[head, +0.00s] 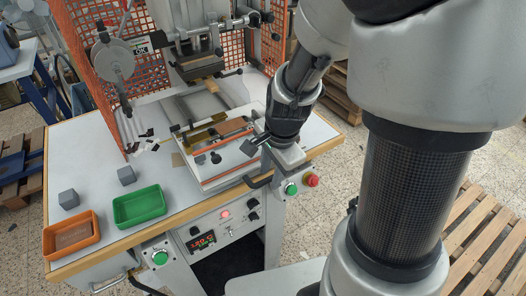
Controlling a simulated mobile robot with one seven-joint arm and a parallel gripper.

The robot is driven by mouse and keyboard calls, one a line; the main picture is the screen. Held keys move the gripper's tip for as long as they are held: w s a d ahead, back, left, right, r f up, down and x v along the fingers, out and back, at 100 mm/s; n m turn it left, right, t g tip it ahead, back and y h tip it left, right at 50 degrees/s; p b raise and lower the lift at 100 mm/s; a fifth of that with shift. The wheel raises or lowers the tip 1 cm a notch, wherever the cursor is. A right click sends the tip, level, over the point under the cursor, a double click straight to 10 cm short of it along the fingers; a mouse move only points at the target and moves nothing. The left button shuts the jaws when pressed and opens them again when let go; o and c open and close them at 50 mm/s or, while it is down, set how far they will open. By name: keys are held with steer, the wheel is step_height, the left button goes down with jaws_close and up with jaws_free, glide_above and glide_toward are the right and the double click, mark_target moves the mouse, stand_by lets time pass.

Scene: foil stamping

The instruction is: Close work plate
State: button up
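The work plate (222,175) is a pale flat plate on the stamping machine's table. It sticks out toward the front edge, in front of the press head (197,62). Brass-coloured bars, a reddish strip and black knobs sit on it. A dark curved handle (258,182) shows at its front right corner. My gripper (253,146) is low over the right side of the plate, pointing down and left, near the black knobs. I cannot tell whether it touches anything, or whether its fingers are open or shut. My arm hides part of the plate's right side.
An orange tray (96,238) and a green tray (161,213) stand at the table's front left, with two grey cubes (68,199) (126,175) behind them. The control panel (222,226) has green buttons and a red stop (312,180). An orange mesh guard (85,60) stands behind.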

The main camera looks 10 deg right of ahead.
mark_target(233, 125)
jaws_close()
steer(key=w+a+p, duration=0.1)
steer(key=w+a, duration=0.1)
steer(key=w, duration=0.4)
steer(key=w+a+p, duration=0.1)
steer(key=w+a, duration=0.1)
steer(key=w, duration=0.4)
steer(key=w+a, duration=0.2)
steer(key=w, duration=0.5)
steer(key=shift+a+p, duration=0.1)
steer(key=shift+p, duration=0.3)
steer(key=shift+w+r, duration=0.1)
steer(key=shift+a, duration=0.1)
